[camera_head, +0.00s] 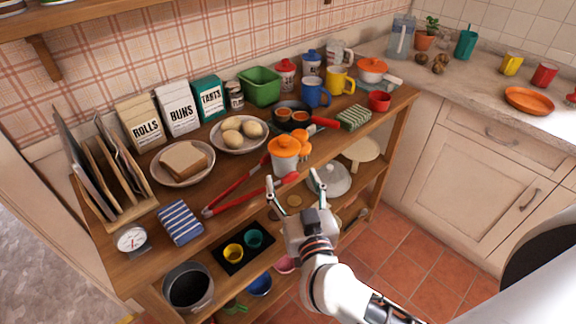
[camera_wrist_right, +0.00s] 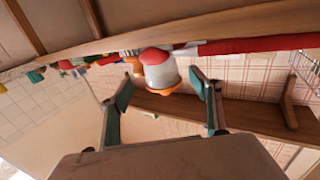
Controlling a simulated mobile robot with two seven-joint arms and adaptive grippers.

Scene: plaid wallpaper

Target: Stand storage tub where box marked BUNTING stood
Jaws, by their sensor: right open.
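A green open tub (camera_head: 260,86) stands at the back of the wooden unit's top, right of the boxes and a small jar. It is the only tub-like thing I make out. The boxes read ROLLS (camera_head: 140,122), BUNS (camera_head: 179,106) and TARTS (camera_head: 209,98); I see none marked BUNTING. My right gripper (camera_head: 290,180) is open and empty near the unit's front edge, just in front of a pale canister with an orange lid (camera_head: 285,155). In the right wrist view the canister (camera_wrist_right: 160,73) shows between the open fingers (camera_wrist_right: 163,92), apart from them. My left gripper is out of view.
Red tongs (camera_head: 238,188) lie left of the canister. A striped cloth (camera_head: 180,222) and a scale (camera_head: 132,239) lie at front left. A lower shelf holds bowls.

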